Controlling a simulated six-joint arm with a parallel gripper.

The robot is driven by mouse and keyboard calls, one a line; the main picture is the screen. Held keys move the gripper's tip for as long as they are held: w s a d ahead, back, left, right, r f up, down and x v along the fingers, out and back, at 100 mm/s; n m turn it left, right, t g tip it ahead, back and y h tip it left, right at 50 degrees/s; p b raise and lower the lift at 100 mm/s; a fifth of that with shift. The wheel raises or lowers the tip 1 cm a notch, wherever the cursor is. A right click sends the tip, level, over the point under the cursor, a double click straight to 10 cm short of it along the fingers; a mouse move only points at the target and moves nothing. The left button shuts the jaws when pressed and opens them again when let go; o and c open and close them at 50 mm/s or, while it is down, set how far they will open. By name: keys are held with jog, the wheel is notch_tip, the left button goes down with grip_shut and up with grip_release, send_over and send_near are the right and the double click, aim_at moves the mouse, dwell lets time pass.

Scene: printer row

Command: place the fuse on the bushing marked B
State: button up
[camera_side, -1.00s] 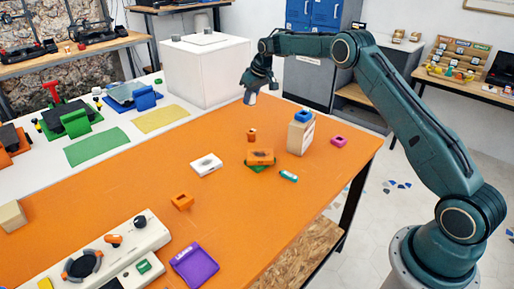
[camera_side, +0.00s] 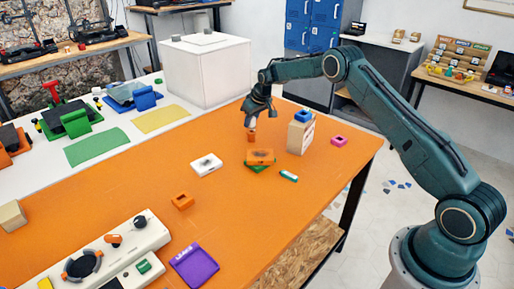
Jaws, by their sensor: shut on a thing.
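My gripper (camera_side: 254,108) is above the back part of the orange table, pointing down. It is shut on the fuse, a small pale grey-white piece (camera_side: 250,121) partly hidden by the fingers. Just under the fuse stands a small orange bushing-like piece (camera_side: 251,136); I cannot tell whether the two touch. Other small bushing-like blocks are an orange one with a dark hole (camera_side: 182,201) nearer the front, a magenta one (camera_side: 339,140) at the right, and a blue one (camera_side: 303,117) on a beige box. No letter B is legible on any of them.
Close by are the tall beige box (camera_side: 301,138), an orange block (camera_side: 261,156) on a green piece, a white plate (camera_side: 207,164) and a teal-and-white cylinder (camera_side: 289,175). A purple tray (camera_side: 195,266) and a white control panel (camera_side: 115,250) lie in front. The table's middle is mostly clear.

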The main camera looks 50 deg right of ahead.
jog(key=shift+f, duration=0.6)
jog(key=shift+f, duration=0.15)
jog(key=o, duration=1)
jog(key=v, duration=1.2)
jog(key=shift+r, duration=0.25)
